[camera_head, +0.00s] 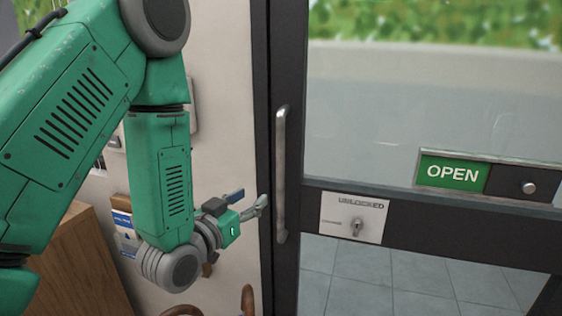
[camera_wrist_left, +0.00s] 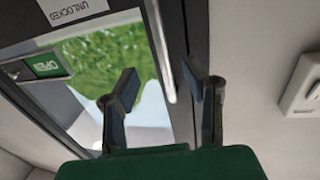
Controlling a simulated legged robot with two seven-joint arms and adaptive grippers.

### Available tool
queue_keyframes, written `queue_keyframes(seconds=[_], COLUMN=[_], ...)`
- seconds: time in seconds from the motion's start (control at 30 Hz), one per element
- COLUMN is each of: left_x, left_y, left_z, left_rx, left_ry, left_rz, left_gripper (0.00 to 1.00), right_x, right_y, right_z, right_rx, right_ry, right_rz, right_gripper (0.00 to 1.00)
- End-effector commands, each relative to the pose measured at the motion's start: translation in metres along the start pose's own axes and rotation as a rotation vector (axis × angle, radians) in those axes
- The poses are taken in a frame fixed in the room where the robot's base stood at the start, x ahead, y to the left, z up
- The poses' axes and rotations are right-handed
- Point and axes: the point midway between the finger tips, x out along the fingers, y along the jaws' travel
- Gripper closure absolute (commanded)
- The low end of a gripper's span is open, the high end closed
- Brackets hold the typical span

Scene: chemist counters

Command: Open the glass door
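The glass door (camera_head: 430,110) has a dark frame and fills the right of the head view. Its vertical metal handle (camera_head: 281,175) is on the door's left side. My left gripper (camera_head: 254,200) is just left of the handle's lower half, apart from it in the picture. In the left wrist view, the gripper (camera_wrist_left: 160,87) has its two fingers spread with nothing between them. The handle (camera_wrist_left: 160,50) shows beyond the fingers there, with its end in line with the gap. My right gripper is not in view.
A green OPEN sign (camera_head: 452,173) and a lock plate (camera_head: 353,218) marked unlocked are on the door. A wooden cabinet (camera_head: 72,265) stands at lower left, by the pale wall (camera_head: 232,90). Curved brown wooden pieces show at the bottom. Grey tiles (camera_head: 400,280) lie beyond the glass.

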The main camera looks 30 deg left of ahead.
Motion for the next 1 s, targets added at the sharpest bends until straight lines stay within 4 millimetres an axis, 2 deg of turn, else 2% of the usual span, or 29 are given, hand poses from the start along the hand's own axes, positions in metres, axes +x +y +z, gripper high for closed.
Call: queue_keyframes(seconds=[0.17,0.5,0.7,0.83,1.0], left_x=[0.016,0.086,0.119,0.131,0.137], left_y=[0.000,0.000,-0.001,0.000,0.000], left_z=[-0.004,-0.006,-0.005,-0.005,-0.004], left_rx=[0.000,0.000,0.000,-0.001,-0.002], left_ry=[0.016,0.014,0.013,0.011,0.010], left_rz=[0.000,0.000,-0.001,-0.001,-0.001], left_gripper=[0.61,0.61,0.61,0.61,0.61], right_x=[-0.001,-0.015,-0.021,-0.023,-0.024], right_y=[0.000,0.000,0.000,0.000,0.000], right_z=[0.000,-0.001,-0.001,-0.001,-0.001], right_rx=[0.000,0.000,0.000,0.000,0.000], right_ry=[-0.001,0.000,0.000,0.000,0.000], right_rz=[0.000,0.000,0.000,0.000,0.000], right_gripper=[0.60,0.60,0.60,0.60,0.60])
